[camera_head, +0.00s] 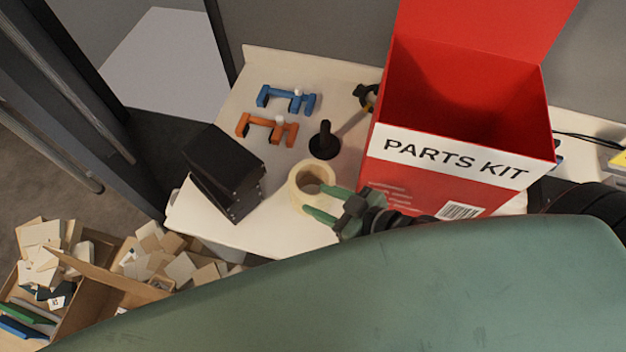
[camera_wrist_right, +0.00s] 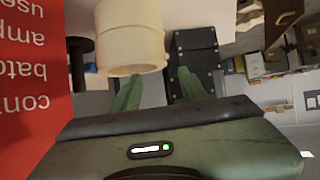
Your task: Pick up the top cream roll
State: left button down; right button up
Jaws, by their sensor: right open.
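The cream rolls stand as a short upright stack on the white table, left of the red carton. The top cream roll (camera_head: 312,176) shows its round hole in the head view. In the right wrist view a seam crosses the stack, and the cream roll nearer the fingers (camera_wrist_right: 133,52) is just beyond them. My right gripper (camera_head: 315,199) is open, its green fingers pointing at the stack from the lower right. Its fingers (camera_wrist_right: 159,76) show empty in the wrist view. Whether they touch the roll is unclear. My left gripper is not in view.
The open red PARTS KIT carton (camera_head: 400,110) stands close on the right. A black stand (camera_head: 324,142) is behind the rolls, black boxes (camera_head: 225,170) to the left. Blue (camera_head: 288,98) and orange (camera_head: 267,129) clamps lie farther back. Cartons of blocks (camera_head: 110,275) are lower left.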

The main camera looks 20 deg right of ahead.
aim_at(302, 195)
jog(key=p+x, duration=0.1)
jog(key=x, duration=0.4)
jog(key=shift+w+a+f, duration=0.1)
jog(key=shift+a+f, duration=0.05)
jog(key=shift+f, duration=0.2)
grip_shut()
